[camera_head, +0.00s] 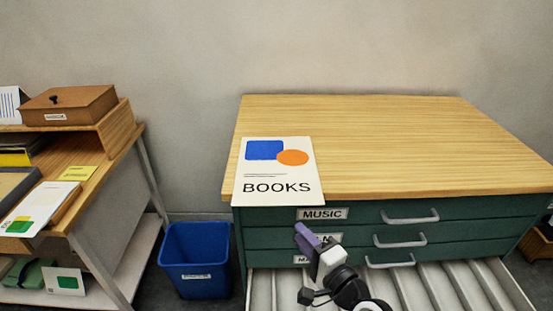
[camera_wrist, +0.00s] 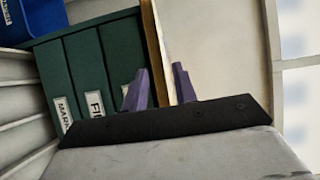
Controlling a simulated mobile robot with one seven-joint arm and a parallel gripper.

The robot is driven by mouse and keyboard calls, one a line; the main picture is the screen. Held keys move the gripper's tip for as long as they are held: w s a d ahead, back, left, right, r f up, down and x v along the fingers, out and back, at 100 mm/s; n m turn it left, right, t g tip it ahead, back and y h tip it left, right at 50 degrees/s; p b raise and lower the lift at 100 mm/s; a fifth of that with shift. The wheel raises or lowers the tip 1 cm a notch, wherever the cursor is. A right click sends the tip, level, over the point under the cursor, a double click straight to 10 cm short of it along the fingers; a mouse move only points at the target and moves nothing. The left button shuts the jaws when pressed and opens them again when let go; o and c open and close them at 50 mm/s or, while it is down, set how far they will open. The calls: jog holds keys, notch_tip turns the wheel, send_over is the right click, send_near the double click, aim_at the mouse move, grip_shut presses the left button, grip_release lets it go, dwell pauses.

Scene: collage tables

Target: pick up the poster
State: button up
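The poster (camera_head: 278,172) is a white sheet with a blue block, an orange oval and the word BOOKS. It lies flat on the wooden top (camera_head: 400,150) of a green drawer cabinet, at the front left, its lower edge at or past the front edge. My gripper (camera_head: 312,236) is in front of the drawers, lower in the picture than the poster. In the wrist view my gripper (camera_wrist: 160,68) has its purple fingers apart, on either side of a thin pale edge. This seems to be the poster's edge by the wooden top; contact is not clear.
An open bottom drawer (camera_head: 410,288) with pale ridges juts out under my arm. Drawer handles (camera_head: 410,217) and labels such as MUSIC (camera_head: 322,213) are on the front. A blue bin (camera_head: 196,262) stands left, beside a desk (camera_head: 110,165) with papers and a box.

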aim_at(274, 203)
jog(key=p+x, duration=0.4)
jog(key=x, duration=0.8)
jog(key=shift+a+r, duration=0.1)
jog(key=shift+r, duration=0.05)
jog(key=shift+w+a+p, duration=0.25)
jog(key=shift+w+p, duration=0.05)
jog(key=shift+w, duration=0.2)
grip_shut()
